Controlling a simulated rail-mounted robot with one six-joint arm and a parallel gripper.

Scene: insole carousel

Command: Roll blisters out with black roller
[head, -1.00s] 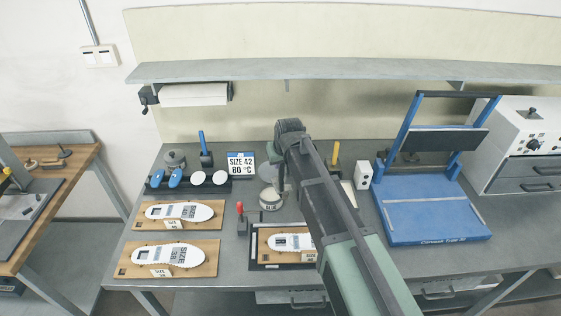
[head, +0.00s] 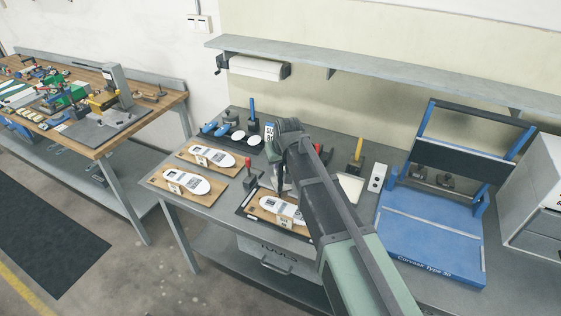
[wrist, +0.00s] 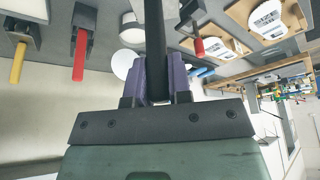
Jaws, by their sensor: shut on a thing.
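My gripper (wrist: 156,78) has purple fingers and is shut on the black roller's upright handle (wrist: 154,30) in the wrist view; its working end is out of that frame. In the head view my arm hides most of the grip, over the middle of the bench. White printed insoles lie on wooden boards: one (head: 212,155) at the back left, one (head: 184,182) in front of it. Another insole (head: 283,208) lies on a board on a dark mat, beside and below my arm, partly covered by it. No blisters can be made out at this size.
A red-handled tool (head: 248,173) stands beside the mat. Blue (head: 252,107) and yellow (head: 358,152) handles stand behind. A blue press (head: 432,240) is at right. A shelf (head: 400,75) runs above. A wooden bench (head: 150,110) stands at left, with free floor in front.

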